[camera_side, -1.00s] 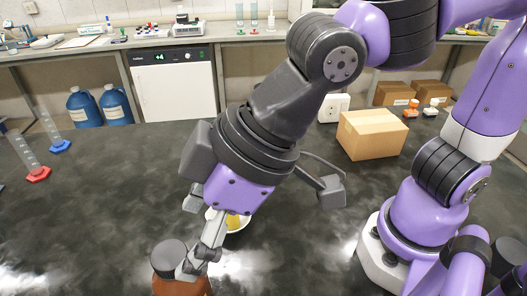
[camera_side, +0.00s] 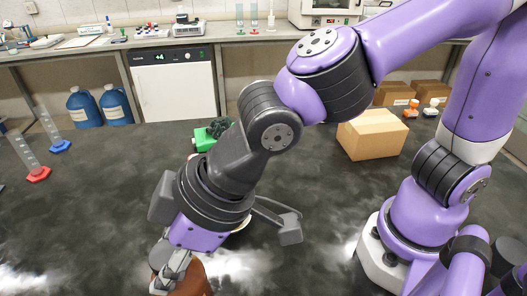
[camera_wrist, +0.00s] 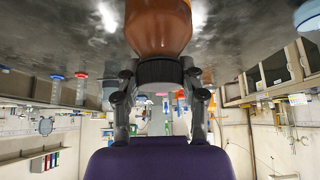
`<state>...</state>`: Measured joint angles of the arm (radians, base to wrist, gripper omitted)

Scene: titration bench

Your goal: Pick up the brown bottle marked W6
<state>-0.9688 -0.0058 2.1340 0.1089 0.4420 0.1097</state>
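A brown bottle (camera_side: 193,281) is at the bottom left of the side view, cut off by the lower edge. It also shows at the top of the wrist view (camera_wrist: 158,27), with its black cap (camera_wrist: 160,71) towards me. My gripper (camera_side: 172,276) has a finger on each side of the cap, and in the wrist view my gripper (camera_wrist: 160,78) appears closed on it. The bottle looks tilted in the side view. No W6 marking is readable, and the bottle's base is outside both views.
A cardboard box (camera_side: 372,134) stands on the dark bench to the right. A green device (camera_side: 204,139) is behind my arm. Cylinders with red (camera_side: 39,174) and blue (camera_side: 60,146) bases stand at the left. A pale dish is mostly hidden behind my gripper.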

